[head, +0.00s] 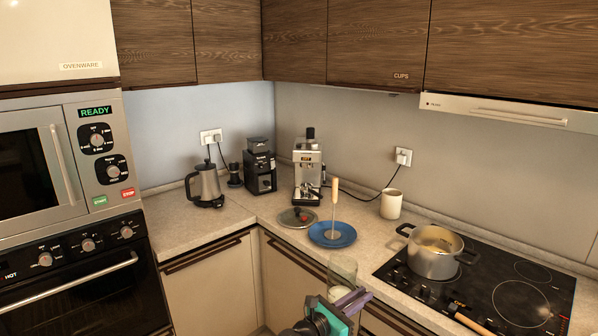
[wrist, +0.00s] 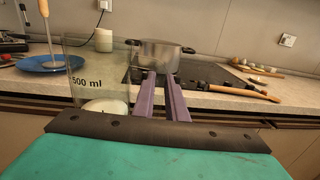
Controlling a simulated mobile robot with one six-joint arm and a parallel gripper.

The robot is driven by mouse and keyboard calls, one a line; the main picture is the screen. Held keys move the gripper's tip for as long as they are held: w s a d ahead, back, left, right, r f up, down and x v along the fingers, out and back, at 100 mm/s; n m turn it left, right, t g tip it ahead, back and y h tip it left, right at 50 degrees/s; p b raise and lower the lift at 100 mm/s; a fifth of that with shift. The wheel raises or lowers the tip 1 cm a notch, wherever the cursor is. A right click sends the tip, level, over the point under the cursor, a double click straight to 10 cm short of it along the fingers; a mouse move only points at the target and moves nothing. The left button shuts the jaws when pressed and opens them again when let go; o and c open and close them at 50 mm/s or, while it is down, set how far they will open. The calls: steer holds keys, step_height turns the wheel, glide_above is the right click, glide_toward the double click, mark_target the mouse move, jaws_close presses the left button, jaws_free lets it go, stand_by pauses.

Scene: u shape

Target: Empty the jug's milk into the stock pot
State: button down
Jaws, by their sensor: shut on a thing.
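The clear jug (head: 343,268) shows at the bottom of the head view, in front of the counter edge. It also shows left of my gripper's fingers in the wrist view (wrist: 88,70), marked "500 ml", upright with white milk (wrist: 106,106) low inside. My gripper (head: 352,299), with purple fingers (wrist: 160,85), is shut on the jug at its side; the exact grip point is hard to see. The steel stock pot (head: 432,262) stands open on the hob, with dark side handles. It is beyond the fingers in the wrist view (wrist: 162,57), apart from the jug.
A blue plate (head: 322,238) with an upright wooden-handled utensil lies on the counter. A glass lid (head: 291,219) and a pale cup (head: 391,205) are near. A wooden-handled utensil (head: 472,323) lies at the front of the black hob (head: 480,279). Kettle and coffee machines stand farther back.

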mark_target(360, 290)
steer(key=shift+r+p, duration=1.2)
steer(key=shift+r, duration=0.45)
steer(key=shift+f, duration=0.1)
steer(key=shift+f+b, duration=2.45)
steer(key=shift+f, duration=0.5)
steer(key=shift+r+p, duration=1.95)
steer(key=shift+r, duration=0.6)
step_height(360, 290, down, 5)
steer(key=b, duration=0.4)
steer(key=shift+a, duration=0.1)
